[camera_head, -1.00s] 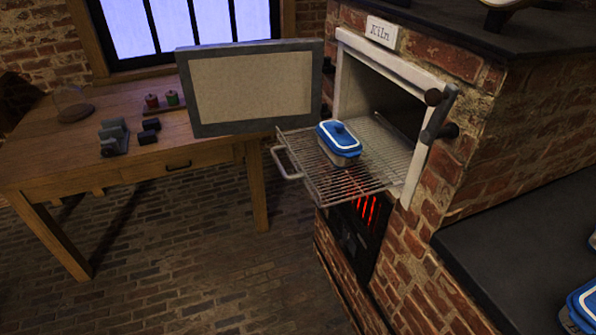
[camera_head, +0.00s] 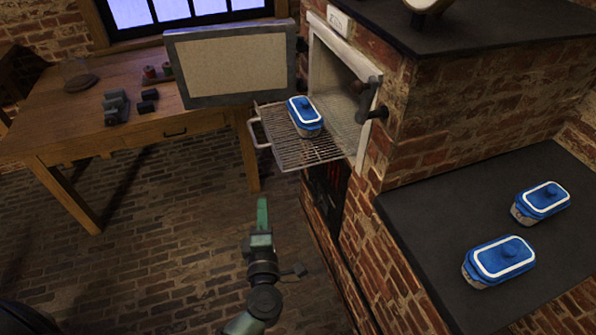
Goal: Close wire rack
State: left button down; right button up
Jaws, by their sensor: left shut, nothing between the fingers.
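The wire rack (camera_head: 303,153) is pulled out of the kiln (camera_head: 342,75) opening, with its handle (camera_head: 258,134) at the outer left end. A glass-like dish with a blue lid (camera_head: 305,115) sits on the rack. The kiln door (camera_head: 232,72) stands swung open to the left. My left gripper (camera_head: 262,208) is in the lower middle, shut and empty, pointing up toward the rack. It is below and apart from the rack and handle. My right gripper is not in view.
A dark counter (camera_head: 440,215) at right holds two more blue-lidded dishes (camera_head: 502,258) (camera_head: 543,197). A wooden table (camera_head: 60,140) with small dark objects stands at left. The brick floor (camera_head: 190,220) between is clear. A latch handle (camera_head: 368,100) juts from the kiln's right side.

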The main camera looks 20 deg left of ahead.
pick_arm(q)
jog(key=w+p, duration=0.2)
jog(key=w, duration=1)
jog(key=shift+a, duration=0.3)
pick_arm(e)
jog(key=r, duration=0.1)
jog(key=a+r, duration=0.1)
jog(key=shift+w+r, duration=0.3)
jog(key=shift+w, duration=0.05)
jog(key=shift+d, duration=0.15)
